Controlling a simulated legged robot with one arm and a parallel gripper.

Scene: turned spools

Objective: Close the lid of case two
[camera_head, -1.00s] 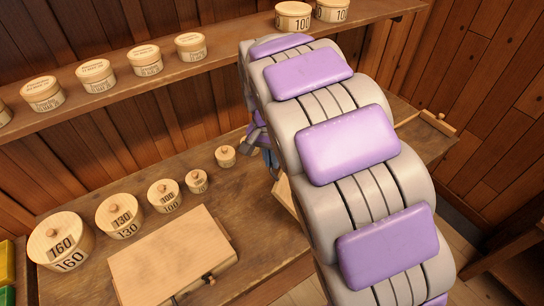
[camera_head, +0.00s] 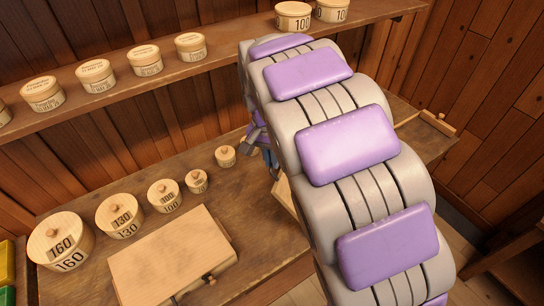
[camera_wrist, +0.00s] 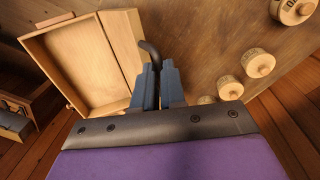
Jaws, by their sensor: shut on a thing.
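In the wrist view, an open pale wooden case (camera_wrist: 78,62) shows its shallow framed inside. A flat wooden panel (camera_wrist: 121,42), seemingly its lid, stands along the case's right side. My gripper (camera_wrist: 158,72) has its blue fingers close together at a dark curved handle (camera_wrist: 150,50) near the panel's edge and is shut on it. The fingertips hide part of the handle. In the head view, my gripper (camera_head: 260,150) is mostly behind my arm, and only a sliver of this case (camera_head: 283,192) shows. Another wooden case (camera_head: 172,262) with a dark handle lies closed at the front.
Round lidded wooden boxes, including one marked 160 (camera_head: 60,243) and one marked 130 (camera_head: 120,217), line the bench (camera_head: 262,235) left of my arm. A small one (camera_head: 225,157) stands near my gripper. A shelf (camera_head: 225,62) with more round boxes runs above.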

